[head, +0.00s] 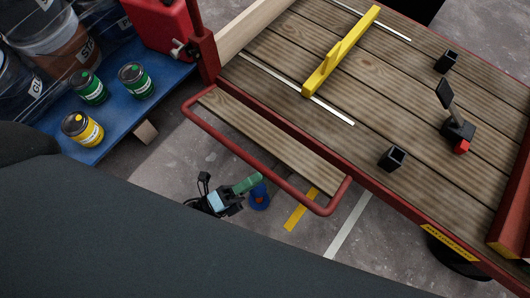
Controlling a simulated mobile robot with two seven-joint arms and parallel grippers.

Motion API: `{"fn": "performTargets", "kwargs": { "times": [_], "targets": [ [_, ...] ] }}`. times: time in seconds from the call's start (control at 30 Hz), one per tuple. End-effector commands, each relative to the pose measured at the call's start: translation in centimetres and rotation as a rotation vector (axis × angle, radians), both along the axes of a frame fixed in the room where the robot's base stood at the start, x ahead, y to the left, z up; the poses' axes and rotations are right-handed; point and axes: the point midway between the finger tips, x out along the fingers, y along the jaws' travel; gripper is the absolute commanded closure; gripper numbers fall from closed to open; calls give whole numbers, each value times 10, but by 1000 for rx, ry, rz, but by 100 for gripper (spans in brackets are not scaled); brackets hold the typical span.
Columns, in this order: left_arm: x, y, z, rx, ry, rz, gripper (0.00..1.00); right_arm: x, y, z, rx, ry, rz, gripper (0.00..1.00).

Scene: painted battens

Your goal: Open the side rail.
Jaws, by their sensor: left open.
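The side rail (262,165), a red tube loop with a wooden board along it, runs beside the near long edge of the red-framed plank bed (385,85). It juts out from that edge towards me, and floor shows between board and tube. My left gripper (243,188), black and light blue with a green part at its tip, is open just outside the outer tube. It appears empty and apart from the rail; its height against the tube is hard to tell. My right gripper is not in view.
A blue shelf (118,128) at the left holds paint tins and a red can (160,25). A yellow T-shaped piece (340,52), black sockets (392,158) and a black-and-red clamp (458,130) are on the bed. A blue round thing (259,197) shows beside my gripper.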

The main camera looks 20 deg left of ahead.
Motion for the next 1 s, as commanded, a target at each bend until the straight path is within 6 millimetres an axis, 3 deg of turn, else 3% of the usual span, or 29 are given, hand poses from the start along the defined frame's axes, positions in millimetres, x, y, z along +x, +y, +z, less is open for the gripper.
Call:
{"fn": "performTargets", "kwargs": {
  "times": [0.3, 1.0],
  "targets": [
    [-25, 22, -10, 0, 0, 0, 59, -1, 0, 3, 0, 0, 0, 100],
    [-26, 23, -11, 0, 0, -1, 59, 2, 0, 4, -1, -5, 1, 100]
  ]
}}
